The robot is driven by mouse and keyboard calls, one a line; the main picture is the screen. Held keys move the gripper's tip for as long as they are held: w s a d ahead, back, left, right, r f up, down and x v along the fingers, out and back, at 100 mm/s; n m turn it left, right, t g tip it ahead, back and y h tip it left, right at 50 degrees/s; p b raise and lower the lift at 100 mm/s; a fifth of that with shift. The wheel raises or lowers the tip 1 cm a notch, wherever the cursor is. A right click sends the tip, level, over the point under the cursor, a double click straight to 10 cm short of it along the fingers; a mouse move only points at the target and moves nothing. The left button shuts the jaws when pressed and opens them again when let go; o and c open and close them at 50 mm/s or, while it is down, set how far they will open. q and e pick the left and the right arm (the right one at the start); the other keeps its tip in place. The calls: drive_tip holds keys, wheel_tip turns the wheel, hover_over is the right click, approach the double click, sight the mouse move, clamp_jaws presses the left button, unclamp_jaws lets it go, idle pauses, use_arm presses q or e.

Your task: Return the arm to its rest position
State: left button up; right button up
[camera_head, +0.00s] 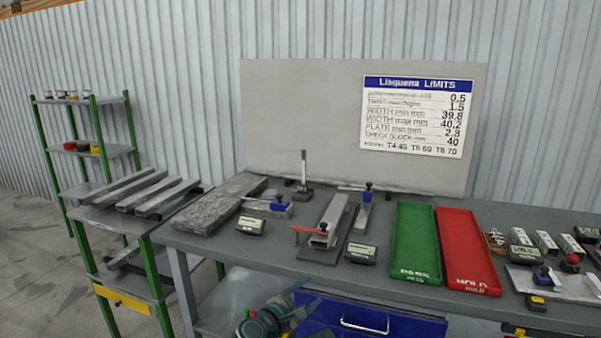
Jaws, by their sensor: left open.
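My left gripper (292,309) shows at the bottom centre, in front of the table and below its top. It is open, with nothing seen between its fingers. Its lower part is cut off by the picture's edge. The right gripper is not in view. The grey runout table (215,245) runs across the middle. A metal profile (327,222) lies on a fixture near the table's centre, apart from my gripper.
A green tray (415,270) and a red tray (468,279) lie on the table. A grey stone-like slab (222,205) lies to their left. A blue drawer unit (375,325) is under the table near my gripper. A green-framed shelf (150,290) stands at left.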

use_arm(q)
drive_tip(key=s+a+f+m+g+y, duration=0.2)
drive_tip(key=s+a+f+m+g, duration=0.1)
drive_tip(key=f+m, duration=0.3)
drive_tip(key=s+a+f+m+g+y, duration=0.1)
drive_tip(key=s+a+f+m+g, duration=0.25)
drive_tip(key=f+m, duration=0.3)
drive_tip(key=s+a+f+m+g+y, duration=0.5)
drive_tip(key=s+a+m, duration=0.2)
drive_tip(key=a, duration=0.4)
drive_tip(key=s+d+r+m+g+y+p, duration=0.2)
drive_tip(key=s+d+r+m+p, duration=0.2)
drive_tip(key=s+d+r+p, duration=0.3)
wheel_tip(320, 180, up, 3)
drive_tip(key=d+p, duration=0.2)
drive_tip(key=p, duration=0.1)
drive_tip(key=shift+d, duration=0.25)
